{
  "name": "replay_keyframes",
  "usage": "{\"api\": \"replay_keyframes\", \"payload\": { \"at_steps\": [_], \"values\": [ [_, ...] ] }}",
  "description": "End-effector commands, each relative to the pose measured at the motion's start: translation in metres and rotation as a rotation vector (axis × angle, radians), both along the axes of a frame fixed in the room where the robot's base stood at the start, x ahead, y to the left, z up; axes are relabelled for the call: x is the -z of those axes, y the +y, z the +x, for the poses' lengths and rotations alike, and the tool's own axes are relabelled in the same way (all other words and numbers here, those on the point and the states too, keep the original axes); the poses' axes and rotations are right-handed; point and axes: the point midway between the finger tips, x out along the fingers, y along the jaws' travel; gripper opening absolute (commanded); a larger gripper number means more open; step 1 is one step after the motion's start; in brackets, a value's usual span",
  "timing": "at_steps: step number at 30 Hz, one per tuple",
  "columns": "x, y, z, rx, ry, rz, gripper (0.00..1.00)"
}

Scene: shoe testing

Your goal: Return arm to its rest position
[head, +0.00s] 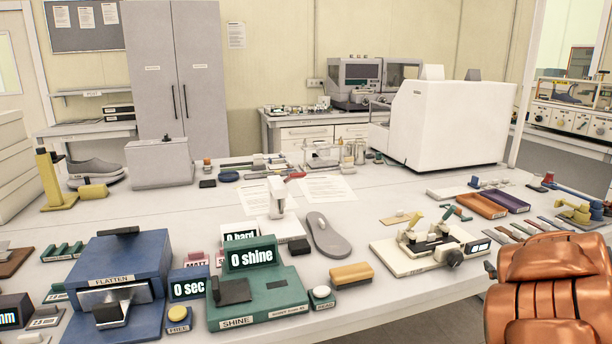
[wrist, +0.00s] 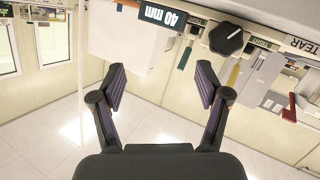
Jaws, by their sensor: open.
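My gripper (wrist: 160,88) shows in the wrist view with its two dark fingers spread apart and nothing between them. Its view is tilted, with the bench along the top and the floor tiles below. The gripper is away from the bench items, over open floor in that picture. In the head view, a copper-coloured part of my arm (head: 548,290) fills the lower right corner, beside the bench edge. The gripper itself is not visible in the head view.
The white bench (head: 385,205) carries a blue FLATTEN box (head: 122,262), a green SHINE device (head: 260,300), a grey sole (head: 328,237) and a cream clamp device (head: 428,246). A large white machine (head: 440,125) stands behind. The floor (head: 440,315) in front of the bench is free.

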Motion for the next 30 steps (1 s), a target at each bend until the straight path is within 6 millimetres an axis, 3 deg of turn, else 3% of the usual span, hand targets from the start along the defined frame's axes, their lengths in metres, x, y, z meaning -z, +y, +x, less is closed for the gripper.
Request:
{"api": "replay_keyframes", "payload": {
  "at_steps": [1, 8, 16, 23, 30],
  "values": [
    [-0.012, 0.002, 0.0, 0.036, 0.016, -0.018, 0.75],
    [-0.036, 0.005, -0.022, 0.232, 0.136, -0.048, 0.75],
    [-0.042, 0.037, -0.068, 0.401, 0.318, 0.008, 0.75],
    [-0.032, 0.092, -0.119, 0.468, 0.516, 0.107, 0.75],
    [-0.013, 0.173, -0.187, 0.445, 0.779, 0.223, 0.75]
  ]
}}
